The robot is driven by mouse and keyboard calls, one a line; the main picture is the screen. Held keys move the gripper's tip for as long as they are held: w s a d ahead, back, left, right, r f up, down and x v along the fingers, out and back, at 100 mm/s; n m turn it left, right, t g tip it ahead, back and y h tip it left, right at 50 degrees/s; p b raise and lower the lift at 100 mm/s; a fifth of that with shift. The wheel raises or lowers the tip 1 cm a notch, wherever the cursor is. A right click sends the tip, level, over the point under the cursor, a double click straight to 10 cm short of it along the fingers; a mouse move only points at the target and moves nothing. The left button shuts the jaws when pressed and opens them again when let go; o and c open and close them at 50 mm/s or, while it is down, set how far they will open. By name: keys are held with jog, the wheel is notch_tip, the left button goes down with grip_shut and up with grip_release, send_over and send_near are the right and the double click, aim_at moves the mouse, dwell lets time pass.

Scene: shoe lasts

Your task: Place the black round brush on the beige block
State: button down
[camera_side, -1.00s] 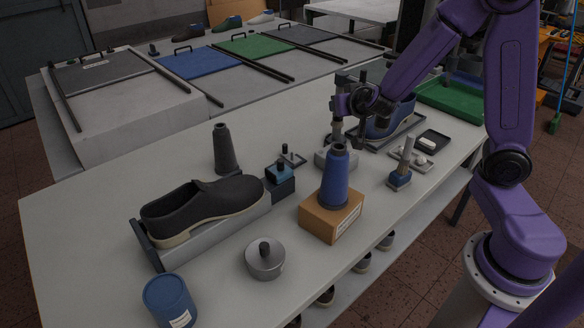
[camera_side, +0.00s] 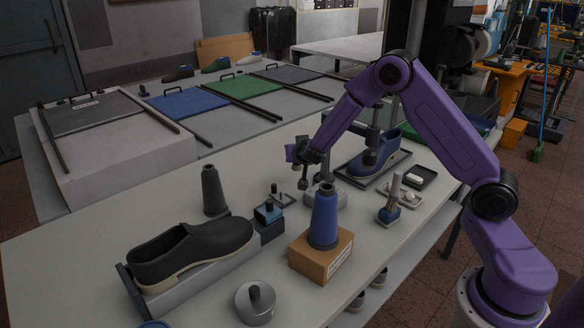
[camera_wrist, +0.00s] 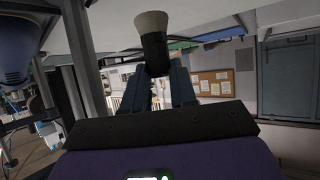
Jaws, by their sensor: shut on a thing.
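My gripper (camera_side: 303,166) is shut on the black round brush (camera_wrist: 154,50), which has a dark body and a pale cream end. In the wrist view the brush stands out beyond the two blue-grey fingers (camera_wrist: 162,88). In the side view the brush (camera_side: 303,184) is a small dark shape below the gripper, held over the table. A pale greyish-beige block (camera_side: 337,199) lies on the table to the right of the brush, partly hidden behind the blue cone. The brush appears apart from it.
A blue cone (camera_side: 325,215) stands on a tan box (camera_side: 321,257) in front of the pale block. A blue shoe (camera_side: 374,158) is behind right.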

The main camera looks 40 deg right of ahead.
aim_at(293, 167)
jog(key=w+f, duration=0.2)
jog(key=f, duration=0.1)
jog(key=shift+w+d+f, duration=0.15)
jog(key=shift+w+d, duration=0.1)
jog(key=shift+w, duration=0.15)
jog(key=shift+w+f, duration=0.1)
jog(key=shift+f, duration=1.55)
jog(key=shift+f, duration=0.15)
jog(key=c, duration=0.9)
grip_release()
